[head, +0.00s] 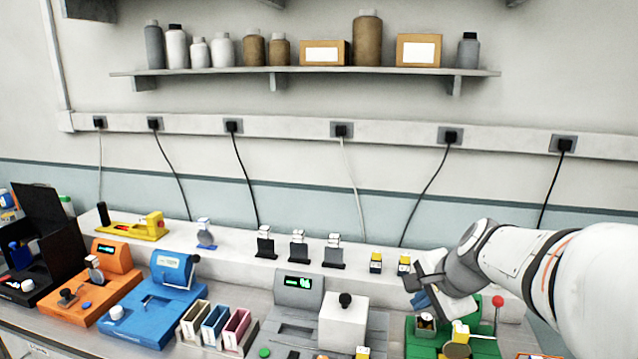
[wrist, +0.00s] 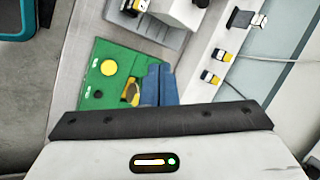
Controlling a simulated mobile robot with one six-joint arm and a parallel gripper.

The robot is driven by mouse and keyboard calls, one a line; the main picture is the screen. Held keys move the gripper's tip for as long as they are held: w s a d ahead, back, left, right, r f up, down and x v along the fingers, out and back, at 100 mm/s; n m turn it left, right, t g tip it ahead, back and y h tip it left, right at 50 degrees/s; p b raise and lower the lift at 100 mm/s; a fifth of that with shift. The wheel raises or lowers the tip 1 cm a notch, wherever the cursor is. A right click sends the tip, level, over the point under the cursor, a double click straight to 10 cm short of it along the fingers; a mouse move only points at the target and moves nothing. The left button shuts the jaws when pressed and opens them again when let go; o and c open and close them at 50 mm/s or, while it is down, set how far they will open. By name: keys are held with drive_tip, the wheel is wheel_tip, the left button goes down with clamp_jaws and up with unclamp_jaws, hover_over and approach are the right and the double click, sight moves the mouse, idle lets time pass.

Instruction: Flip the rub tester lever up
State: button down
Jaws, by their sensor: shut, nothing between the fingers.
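A green device (head: 480,347) stands at the bottom right of the head view, partly behind my arm and cut off by the lower edge. A thin rod with a red ball (head: 498,301) rises upright at its back right. I cannot read a label that names it as the rub tester. Its green base (wrist: 88,98) also shows in the wrist view, with a yellow round part (wrist: 108,68) and a yellow and dark part (wrist: 130,93). My gripper (head: 420,300) is shut and empty, with its blue fingers (wrist: 158,68) over the device's edge; contact cannot be told.
A grey device (head: 299,291) with a white block (head: 343,322) stands left of the green one. Blue (head: 155,310) and orange (head: 88,293) devices stand farther left. Small yellow-topped blocks (head: 376,262) and dark holders (head: 298,247) line the raised ledge behind.

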drive_tip(key=s+a+f+n+g+h+b, duration=0.1)
drive_tip(key=s+a+f+n, duration=0.1)
drive_tip(key=s+n, duration=0.6)
drive_tip(key=s+a+f+n+g+h, duration=0.1)
drive_tip(key=s+a+f+n+g, duration=0.15)
drive_tip(key=s+n, duration=0.5)
drive_tip(key=w+d+f+m+t+y+b, duration=0.1)
drive_tip(key=w+d+f+m+t+b, duration=0.2)
drive_tip(key=w+d+m+b, duration=0.55)
drive_tip(key=w+d+f+m+t+h+b, duration=0.1)
drive_tip(key=w+d+m, duration=0.25)
drive_tip(key=d, duration=0.45)
drive_tip(key=w+d+f+m+t, duration=0.1)
drive_tip(key=w+d+m+t, duration=0.2)
drive_tip(key=d, duration=0.5)
drive_tip(key=w+d+f+m+h+b, duration=0.1)
drive_tip(key=w+d+m, duration=0.3)
drive_tip(key=d, duration=0.5)
drive_tip(key=w+f+m+p, duration=0.1)
drive_tip(key=w+f+p, duration=0.1)
drive_tip(key=w+f, duration=0.4)
drive_tip(key=shift+w+d+p, duration=0.15)
drive_tip(key=shift+w+p, duration=0.25)
drive_tip(key=shift+w, duration=1.8)
